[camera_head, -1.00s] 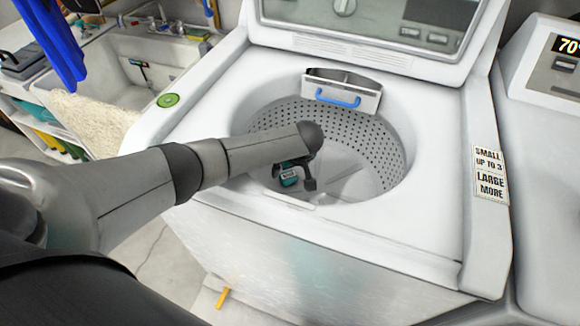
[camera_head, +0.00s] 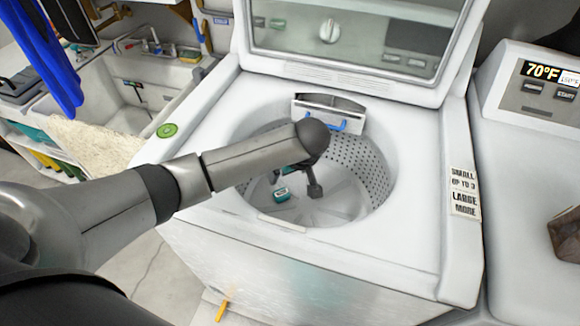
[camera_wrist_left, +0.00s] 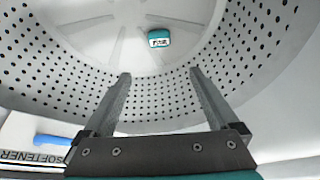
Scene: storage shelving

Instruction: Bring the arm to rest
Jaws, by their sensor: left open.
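My left arm reaches from the left over an open top-load washing machine (camera_head: 420,190). My left gripper (camera_head: 298,184) hangs down inside the perforated drum (camera_head: 367,170), partly hidden behind the arm. In the left wrist view the two fingers (camera_wrist_left: 160,75) are spread wide with nothing between them. A small teal item with a white label (camera_head: 281,195) lies on the drum floor. It also shows in the left wrist view (camera_wrist_left: 159,38), beyond the fingertips and apart from them. My right gripper is out of view.
The drum's rim surrounds the gripper. A dispenser tray with a blue handle (camera_head: 325,114) sticks out at the drum's back edge. The raised lid (camera_head: 350,62) stands behind. A second machine (camera_head: 530,150) is at right, a sink (camera_head: 120,95) at back left.

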